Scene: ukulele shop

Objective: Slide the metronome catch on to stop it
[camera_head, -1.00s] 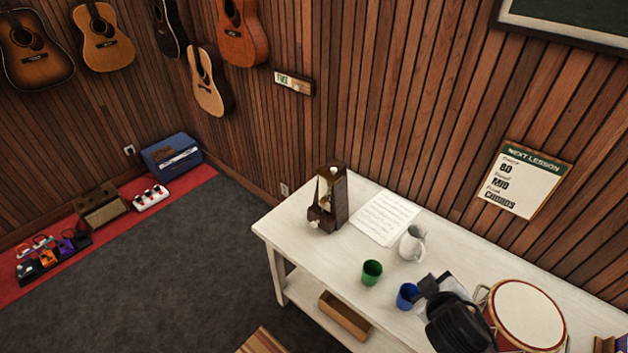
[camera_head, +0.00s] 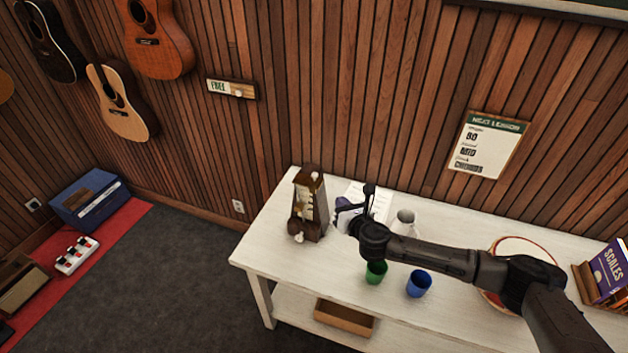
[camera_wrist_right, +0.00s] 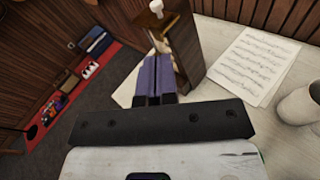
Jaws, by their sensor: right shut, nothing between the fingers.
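The metronome (camera_head: 317,206), a dark brown wooden pyramid-shaped case with a pale scale face, stands upright at the left end of the white table. A small white knob (camera_head: 299,239) shows low on its front; I cannot tell whether it is the catch. My right gripper (camera_head: 341,207) is shut and empty, just right of the metronome in the head view. In the right wrist view its purple fingers (camera_wrist_right: 155,76) are together in front of the metronome case (camera_wrist_right: 188,48). I cannot tell whether they touch it. My left gripper is not in view.
Sheet music (camera_wrist_right: 256,62) lies behind my gripper on the white table (camera_head: 268,243). A white jug (camera_head: 404,222), a green cup (camera_head: 376,272) and a blue cup (camera_head: 418,284) stand to the right. A drum is partly hidden by my right arm.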

